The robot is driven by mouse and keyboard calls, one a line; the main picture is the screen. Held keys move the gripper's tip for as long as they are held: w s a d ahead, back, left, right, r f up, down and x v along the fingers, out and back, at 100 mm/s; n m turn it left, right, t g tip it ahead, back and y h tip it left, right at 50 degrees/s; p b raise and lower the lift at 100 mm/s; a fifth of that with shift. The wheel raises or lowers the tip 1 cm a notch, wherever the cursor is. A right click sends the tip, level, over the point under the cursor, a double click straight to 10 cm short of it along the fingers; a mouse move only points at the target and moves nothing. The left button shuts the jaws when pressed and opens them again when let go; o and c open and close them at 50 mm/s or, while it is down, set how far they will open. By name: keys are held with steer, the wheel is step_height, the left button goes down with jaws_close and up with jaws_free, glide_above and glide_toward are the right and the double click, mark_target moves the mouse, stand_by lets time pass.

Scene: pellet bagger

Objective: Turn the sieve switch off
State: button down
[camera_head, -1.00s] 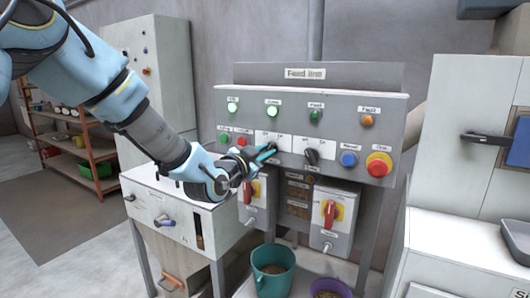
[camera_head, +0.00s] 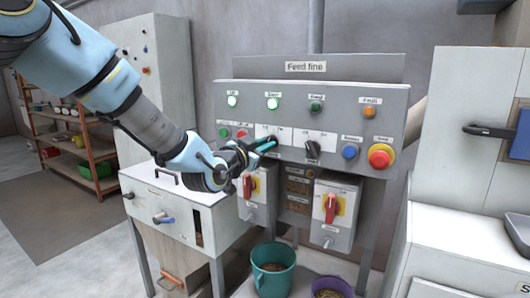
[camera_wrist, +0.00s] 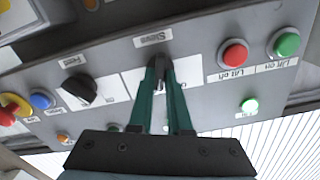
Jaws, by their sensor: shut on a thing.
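The feed line panel (camera_head: 345,130) faces me, with a row of lamps, buttons and selector switches. The sieve switch (camera_wrist: 159,68) is a dark knob on a white plate, under the label "Sieve" in the wrist view. My gripper (camera_wrist: 160,75) has its teal fingers shut on this knob, one on each side. In the head view my gripper (camera_head: 267,144) reaches the panel from the left and hides most of the knob. The knob's exact angle is hard to tell behind the fingers.
A second black selector switch (camera_head: 313,149) sits right of my gripper, then a blue button (camera_head: 349,152) and a red stop button (camera_head: 381,157). Red isolators (camera_head: 331,208) are below. A teal bucket (camera_head: 273,278) stands beneath.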

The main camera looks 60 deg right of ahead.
steer(key=shift+w+f+n+b, duration=0.1)
steer(key=shift+w+n+b, duration=0.05)
steer(key=shift+n+b, duration=4.15)
steer(key=shift+n+p, duration=0.6)
steer(key=shift+n, duration=0.1)
steer(key=c, duration=0.9)
jaws_free()
steer(key=shift+o, duration=0.2)
steer(key=shift+a, duration=0.1)
steer(key=a+b, duration=0.2)
steer(key=a, duration=0.8)
steer(key=shift+a, duration=0.35)
